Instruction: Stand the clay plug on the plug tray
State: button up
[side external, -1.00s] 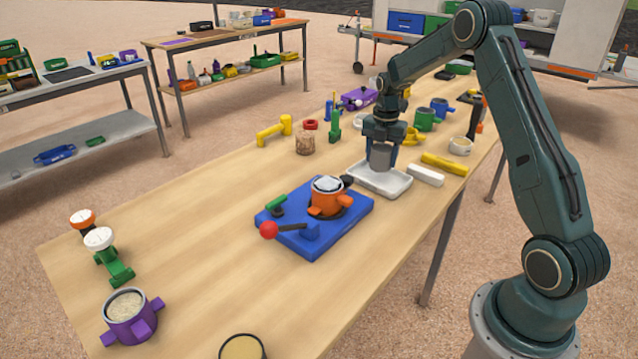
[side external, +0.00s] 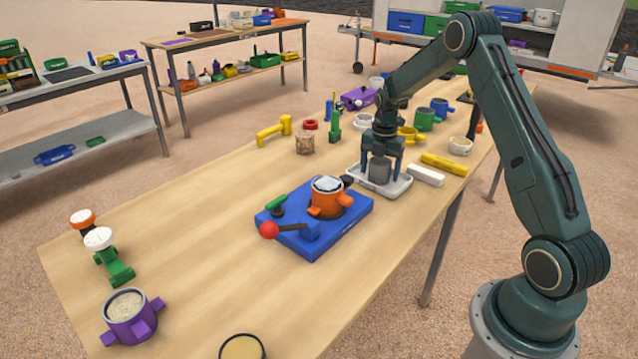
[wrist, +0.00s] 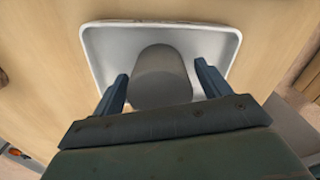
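The clay plug (side external: 379,171) is a grey cylinder standing upright on the white plug tray (side external: 399,188), towards its middle. The wrist view shows the plug (wrist: 160,78) from above, inside the rim of the tray (wrist: 92,45). My gripper (side external: 381,172) is low over the tray with its two fingers on either side of the plug. In the wrist view the gripper (wrist: 162,72) is open, with a narrow gap between each finger and the plug. The lower part of the plug is partly hidden by the near tray rim.
A white bar (side external: 426,175) and a yellow bar (side external: 444,164) lie right of the tray. A blue base (side external: 330,243) with an orange mould (side external: 327,203) stands close to its left. A brown textured cylinder (side external: 305,144) and green tool (side external: 334,127) stand behind.

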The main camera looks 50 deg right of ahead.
aim_at(380, 161)
dwell(0.3)
notch_tip(380, 161, up, 12)
jog(key=shift+f, duration=0.1)
jog(key=shift+r, duration=0.3)
dwell(0.4)
dwell(0.5)
jog(key=s+a+r+m+t, duration=0.1)
jog(key=s+a+r+m, duration=0.4)
jog(key=a+r, duration=0.3)
jog(key=s+a+r+m+t, duration=0.2)
jog(key=s+a+r+m, duration=0.35)
jog(key=a, duration=0.45)
jog(key=s+a+m+t, duration=0.1)
jog(key=s+a+m, duration=0.3)
jog(key=s, duration=0.4)
jog(key=s+a+f+m+t, duration=0.1)
jog(key=s+a+m, duration=0.4)
jog(key=s, duration=0.3)
jog(key=shift+s+a+m+t, duration=0.15)
jog(key=shift+s+m+t, duration=0.15)
jog(key=shift+m, duration=0.25)
